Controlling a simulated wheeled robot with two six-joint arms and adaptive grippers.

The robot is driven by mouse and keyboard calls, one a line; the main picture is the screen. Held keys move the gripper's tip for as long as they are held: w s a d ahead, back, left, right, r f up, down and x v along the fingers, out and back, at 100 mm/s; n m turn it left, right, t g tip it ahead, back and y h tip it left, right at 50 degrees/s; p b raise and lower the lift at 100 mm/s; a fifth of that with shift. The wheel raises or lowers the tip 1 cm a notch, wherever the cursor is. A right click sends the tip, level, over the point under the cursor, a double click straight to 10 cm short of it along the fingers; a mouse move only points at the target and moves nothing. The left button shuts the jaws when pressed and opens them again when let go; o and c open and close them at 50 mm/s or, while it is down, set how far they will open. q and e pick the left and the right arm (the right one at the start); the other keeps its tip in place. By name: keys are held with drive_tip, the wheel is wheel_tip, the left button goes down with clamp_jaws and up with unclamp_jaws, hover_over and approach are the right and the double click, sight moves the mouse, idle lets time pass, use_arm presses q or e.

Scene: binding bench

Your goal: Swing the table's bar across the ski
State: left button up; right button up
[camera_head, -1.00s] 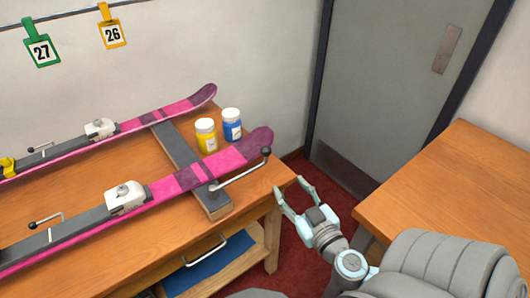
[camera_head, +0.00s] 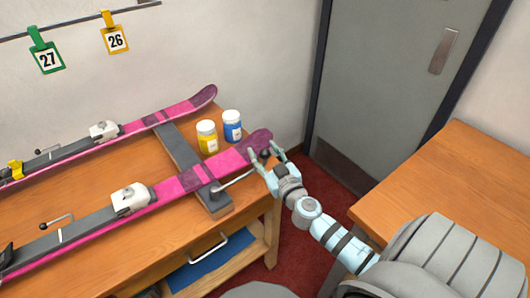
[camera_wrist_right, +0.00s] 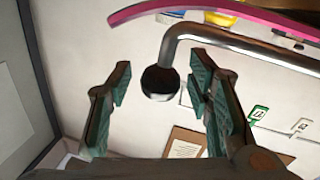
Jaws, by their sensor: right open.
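The near pink ski (camera_head: 190,182) lies base-down along the wooden table, its tip towards the right end. A metal bar (camera_head: 234,182) with a black knob (camera_wrist_right: 158,82) is fixed at the grey crosspiece (camera_head: 212,203) and runs out along the ski's near edge, beside the tip. My right gripper (camera_head: 265,158) is open at the bar's knob end. In the right wrist view the knob shows between the two spread fingers (camera_wrist_right: 160,88); I cannot tell whether either finger touches it. My left gripper is not in view.
A second pink ski (camera_head: 170,116) lies behind. A yellow jar (camera_head: 207,138) and a blue jar (camera_head: 232,126) stand beyond the near ski. Another wooden table (camera_head: 455,190) is at the right. Red floor lies between the tables.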

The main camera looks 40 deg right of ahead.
clamp_jaws()
drive_tip(key=shift+w, duration=0.1)
